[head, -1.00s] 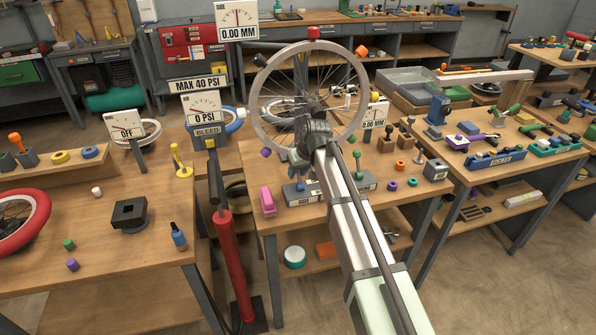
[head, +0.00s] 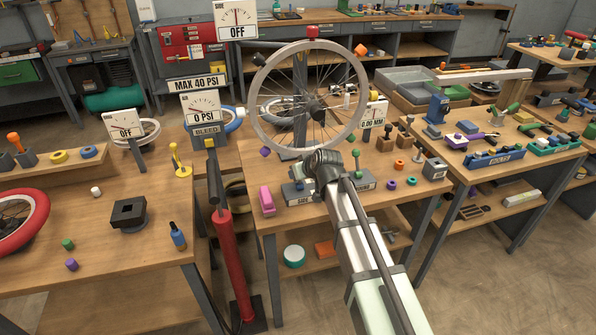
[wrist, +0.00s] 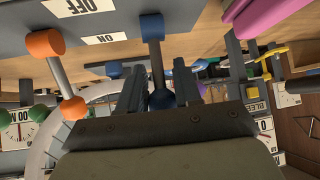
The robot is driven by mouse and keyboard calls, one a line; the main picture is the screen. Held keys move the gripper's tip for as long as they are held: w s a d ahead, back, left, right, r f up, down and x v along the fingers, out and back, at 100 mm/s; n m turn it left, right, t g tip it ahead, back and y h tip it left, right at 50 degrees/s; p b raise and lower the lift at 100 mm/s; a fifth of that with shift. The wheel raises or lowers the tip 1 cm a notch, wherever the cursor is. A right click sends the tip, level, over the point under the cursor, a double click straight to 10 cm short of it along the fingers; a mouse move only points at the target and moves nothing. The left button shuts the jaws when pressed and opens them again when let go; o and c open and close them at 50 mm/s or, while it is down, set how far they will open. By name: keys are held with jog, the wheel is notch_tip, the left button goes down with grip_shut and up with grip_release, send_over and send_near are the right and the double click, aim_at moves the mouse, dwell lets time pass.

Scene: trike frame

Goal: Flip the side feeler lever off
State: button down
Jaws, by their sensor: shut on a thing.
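A grey lever box stands at the front of the middle bench (head: 366,181), with a SIDE plate at its left. In the wrist view the box (wrist: 195,14) carries OFF and ON plates. A lever with a blue ball knob (wrist: 162,98) and blue pivot is between the fingers of my gripper (wrist: 158,72), which is shut on it. In the head view my gripper (head: 323,165) is over the box and hides that lever. The SIDE gauge (head: 236,22) reads OFF.
An orange-knobbed lever (wrist: 74,107) is close beside my gripper, and a green-knobbed lever (head: 356,154) stands on the box. A spoked wheel (head: 262,110) rises just behind. A pink block (head: 267,201) lies left of the box. The tool bench (head: 500,175) is at the right.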

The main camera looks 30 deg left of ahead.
jog(key=shift+s+d+f+t+y, duration=0.1)
jog(key=shift+s+d+t+y, duration=0.3)
jog(key=shift+t+y, duration=0.45)
jog(key=shift+s+d+f+t+y, duration=0.1)
jog(key=shift+s+d+t+y, duration=0.3)
jog(key=shift+t+y, duration=0.4)
jog(key=shift+s+d+n+t+y, duration=0.15)
jog(key=shift+n+t+y, duration=0.15)
jog(key=shift+y, duration=0.25)
jog(key=c, duration=0.9)
grip_release()
jog(key=shift+d, duration=0.1)
jog(key=v, duration=0.7)
jog(key=shift+s, duration=0.15)
jog(key=shift+d, duration=0.1)
